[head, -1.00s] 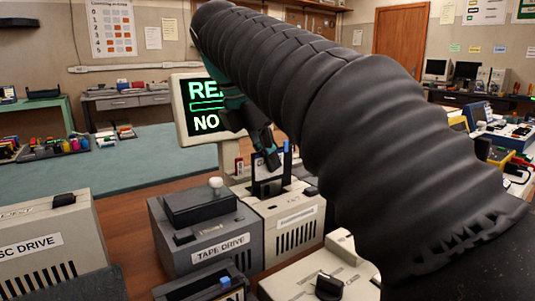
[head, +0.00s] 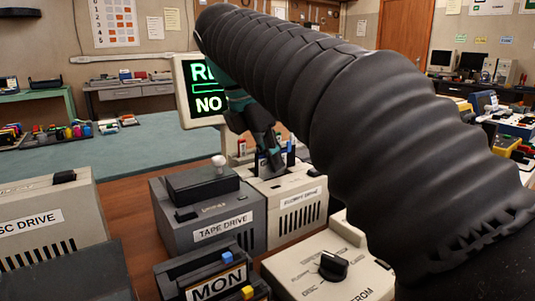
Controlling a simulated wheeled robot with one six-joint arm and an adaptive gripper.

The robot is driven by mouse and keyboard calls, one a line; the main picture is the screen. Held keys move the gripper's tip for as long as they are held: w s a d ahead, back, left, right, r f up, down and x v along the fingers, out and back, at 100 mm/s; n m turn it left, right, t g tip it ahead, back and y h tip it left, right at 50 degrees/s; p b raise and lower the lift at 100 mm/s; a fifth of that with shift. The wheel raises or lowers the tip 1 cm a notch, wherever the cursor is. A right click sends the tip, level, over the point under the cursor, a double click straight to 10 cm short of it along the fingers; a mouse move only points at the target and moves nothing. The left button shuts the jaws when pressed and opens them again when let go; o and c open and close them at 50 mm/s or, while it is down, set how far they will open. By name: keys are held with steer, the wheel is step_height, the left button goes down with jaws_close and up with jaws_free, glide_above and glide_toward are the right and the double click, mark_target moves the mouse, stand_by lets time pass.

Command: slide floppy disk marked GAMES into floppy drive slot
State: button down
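The floppy drive (head: 290,205) is a beige box with a vented front and a "FLOPPY DRIVE" label, right of the tape drive. My gripper (head: 272,163) points down just over the back of its top, behind a dark upright part. Upright blue pieces (head: 290,152) show beside the fingers; I cannot tell whether they are disks. No GAMES label is readable, and the slot is hidden or too small to make out. The fingers are dark and partly hidden, so I cannot tell whether they are open or hold anything.
The grey tape drive (head: 208,212) with a white knob stands close on the left. A monitor (head: 203,95) with green text stands behind. My arm covers the right side.

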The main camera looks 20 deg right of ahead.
steer(key=shift+f, duration=0.65)
steer(key=c, duration=1.2)
jaws_free()
steer(key=shift+c, duration=0.2)
step_height(320, 180, up, 3)
steer(key=p, duration=0.3)
steer(key=shift+r, duration=2.5)
